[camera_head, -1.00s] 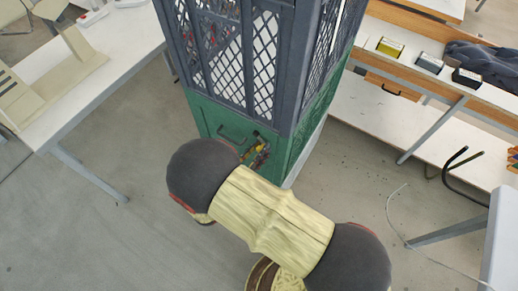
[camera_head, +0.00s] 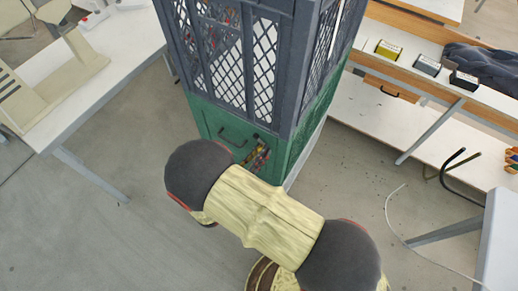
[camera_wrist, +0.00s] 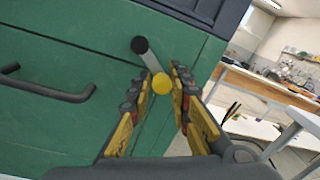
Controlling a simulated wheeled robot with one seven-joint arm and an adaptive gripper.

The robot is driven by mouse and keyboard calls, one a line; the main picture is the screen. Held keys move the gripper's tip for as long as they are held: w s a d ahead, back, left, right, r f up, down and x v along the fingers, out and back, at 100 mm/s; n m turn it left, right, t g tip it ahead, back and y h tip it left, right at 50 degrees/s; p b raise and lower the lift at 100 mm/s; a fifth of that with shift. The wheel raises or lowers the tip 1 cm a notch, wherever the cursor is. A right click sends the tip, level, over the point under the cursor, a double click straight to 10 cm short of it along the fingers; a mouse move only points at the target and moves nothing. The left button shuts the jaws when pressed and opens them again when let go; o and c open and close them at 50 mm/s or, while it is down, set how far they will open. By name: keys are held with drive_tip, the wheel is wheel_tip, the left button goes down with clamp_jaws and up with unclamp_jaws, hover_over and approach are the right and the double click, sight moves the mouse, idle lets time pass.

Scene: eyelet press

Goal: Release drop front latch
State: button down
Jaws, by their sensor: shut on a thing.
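The latch (camera_wrist: 151,61) is a short grey lever on a green front panel (camera_wrist: 85,60), with a black pivot at its upper left and a yellow knob at its lower right end. My gripper (camera_wrist: 162,78) is shut on the latch, its yellow-and-black fingers on either side of the yellow knob. In the head view my gripper (camera_head: 257,156) is at the green lower front of the cage-like press enclosure (camera_head: 242,110). My arm partly hides it there, and the latch cannot be made out in that view.
A black bar handle (camera_wrist: 47,87) sits on the green panel left of the latch. A white table (camera_head: 90,85) stands to the left. A workbench (camera_head: 420,75) with small boxes stands at the right. The floor between them is mostly clear.

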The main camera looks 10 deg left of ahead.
sight(269, 141)
drive_tip(key=r+n+p, duration=0.1)
drive_tip(key=n+p, duration=0.1)
drive_tip(key=r+n+p, duration=0.1)
drive_tip(key=n+p, duration=0.1)
drive_tip(key=p, duration=0.1)
drive_tip(key=shift+s+d, duration=0.15)
drive_tip(key=shift+d, duration=0.25)
drive_tip(key=shift+r+n+t+p, duration=0.15)
drive_tip(key=shift+r+n+p, duration=0.1)
drive_tip(key=shift+n+p, duration=0.5)
drive_tip(key=shift+r+n+t+p, duration=0.15)
drive_tip(key=shift+r+n+p, duration=0.05)
drive_tip(key=shift+n+p, duration=0.5)
drive_tip(key=shift+n, duration=0.25)
drive_tip(key=c, duration=1.7)
unclamp_jaws()
drive_tip(key=shift+d, duration=0.1)
drive_tip(key=v, duration=1.2)
